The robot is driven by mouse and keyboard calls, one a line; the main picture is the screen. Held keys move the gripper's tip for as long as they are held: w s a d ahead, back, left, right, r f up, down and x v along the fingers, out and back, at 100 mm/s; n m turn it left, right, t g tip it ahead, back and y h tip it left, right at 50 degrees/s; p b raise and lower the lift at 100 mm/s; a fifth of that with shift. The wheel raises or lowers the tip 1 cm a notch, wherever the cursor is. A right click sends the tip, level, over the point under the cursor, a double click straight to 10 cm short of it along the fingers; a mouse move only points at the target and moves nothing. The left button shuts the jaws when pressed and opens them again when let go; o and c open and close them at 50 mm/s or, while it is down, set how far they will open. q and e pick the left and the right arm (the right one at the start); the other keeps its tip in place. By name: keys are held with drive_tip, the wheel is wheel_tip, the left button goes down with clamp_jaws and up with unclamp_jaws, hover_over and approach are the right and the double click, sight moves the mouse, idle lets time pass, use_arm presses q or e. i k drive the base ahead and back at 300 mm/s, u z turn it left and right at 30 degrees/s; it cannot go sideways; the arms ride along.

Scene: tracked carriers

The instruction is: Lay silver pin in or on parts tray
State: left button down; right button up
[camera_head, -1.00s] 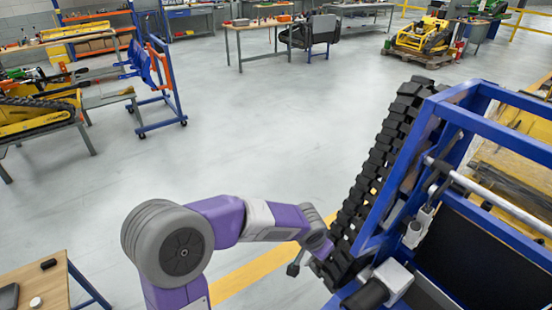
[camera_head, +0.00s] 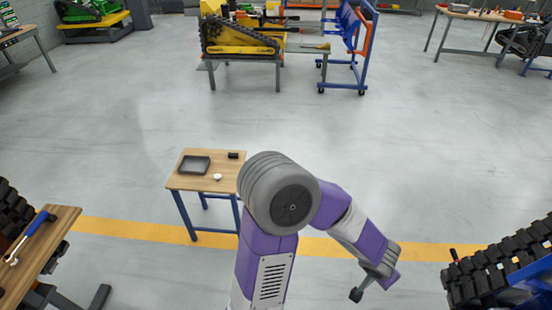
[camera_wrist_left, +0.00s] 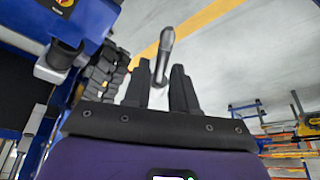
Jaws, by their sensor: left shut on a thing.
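The silver pin (camera_wrist_left: 166,45) shows in the left wrist view, sticking out beyond the two black fingers of my left gripper (camera_wrist_left: 161,82). The gripper is shut on it. In the head view my left arm reaches right from the lower middle; the fingers and pin cannot be made out clearly there. The parts tray (camera_head: 194,166), dark and shallow, lies on a small wooden table left of my arm. It looks empty and is well apart from the gripper. My right gripper is not in view.
The small wooden table (camera_head: 187,184) also bears a black item (camera_head: 233,155) and a small white round item (camera_head: 217,177). A bench with a blue-handled tool (camera_head: 40,222) stands at lower left. A black track (camera_head: 495,262) is at right. Open floor lies beyond the table.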

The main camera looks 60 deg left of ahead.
sight(196, 167)
drive_tip(key=u, duration=0.2)
drive_tip(key=k, duration=0.6)
drive_tip(key=u, duration=1.8)
drive_tip(key=i, duration=0.85)
drive_tip(key=u, duration=0.8)
drive_tip(key=i, duration=1.9)
drive_tip(key=z, duration=0.75)
drive_tip(key=i, duration=0.25)
drive_tip(key=z, duration=0.2)
